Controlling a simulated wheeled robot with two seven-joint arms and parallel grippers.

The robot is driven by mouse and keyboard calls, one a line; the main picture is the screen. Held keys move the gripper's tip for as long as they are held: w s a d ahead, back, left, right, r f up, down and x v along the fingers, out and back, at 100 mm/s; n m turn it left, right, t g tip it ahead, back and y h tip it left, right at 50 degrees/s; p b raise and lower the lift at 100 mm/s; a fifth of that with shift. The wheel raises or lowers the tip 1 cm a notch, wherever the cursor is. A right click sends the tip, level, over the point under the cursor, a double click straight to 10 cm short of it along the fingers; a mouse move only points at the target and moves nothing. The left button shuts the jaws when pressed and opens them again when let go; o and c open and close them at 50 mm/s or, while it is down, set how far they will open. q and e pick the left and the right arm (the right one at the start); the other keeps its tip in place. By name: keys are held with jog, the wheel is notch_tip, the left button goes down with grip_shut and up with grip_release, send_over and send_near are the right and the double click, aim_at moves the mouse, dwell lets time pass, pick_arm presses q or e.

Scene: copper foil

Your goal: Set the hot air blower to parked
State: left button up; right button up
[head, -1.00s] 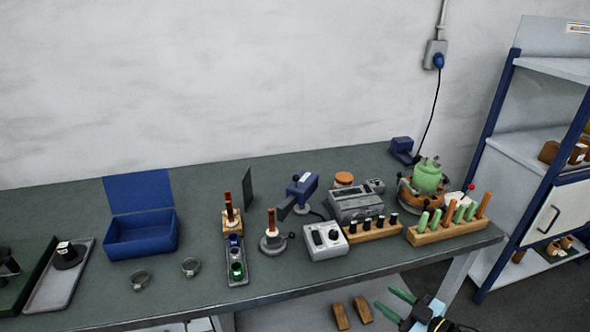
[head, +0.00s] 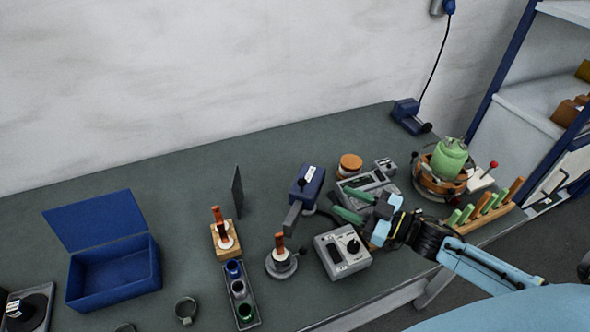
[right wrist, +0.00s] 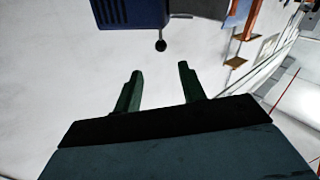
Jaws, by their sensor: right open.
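The hot air blower (head: 307,182) is a blue body with a white label and a grey nozzle pointing down and left. It stands on the bench behind the grey control box. In the right wrist view a blue body (right wrist: 128,13), which looks like the blower, fills the top edge. A short stem with a black ball knob (right wrist: 160,45) sticks out of it. My right gripper (head: 350,205) is open and empty, to the right of the blower. In the right wrist view its fingers (right wrist: 160,70) point toward the knob, which is beyond their tips and apart from them.
A grey box with a dial (head: 342,251) stands just in front of the gripper. A grey unit (head: 367,181) and orange-lidded jar (head: 350,165) are close behind. An upright dark plate (head: 237,192) stands left of the blower. The bench behind the blower is clear.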

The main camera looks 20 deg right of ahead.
aim_at(305, 180)
jog(key=p+x, duration=0.1)
jog(key=x, duration=1.1)
jog(key=shift+r, duration=0.1)
jog(key=shift+w+a, duration=0.1)
jog(key=shift+w, duration=0.05)
jog(key=shift+c, duration=0.3)
pick_arm(q)
jog(key=s, duration=0.1)
jog(key=s+r, duration=0.1)
jog(key=s, duration=0.1)
jog(key=shift+a, duration=0.1)
pick_arm(e)
jog(key=shift+a, duration=0.1)
grip_shut()
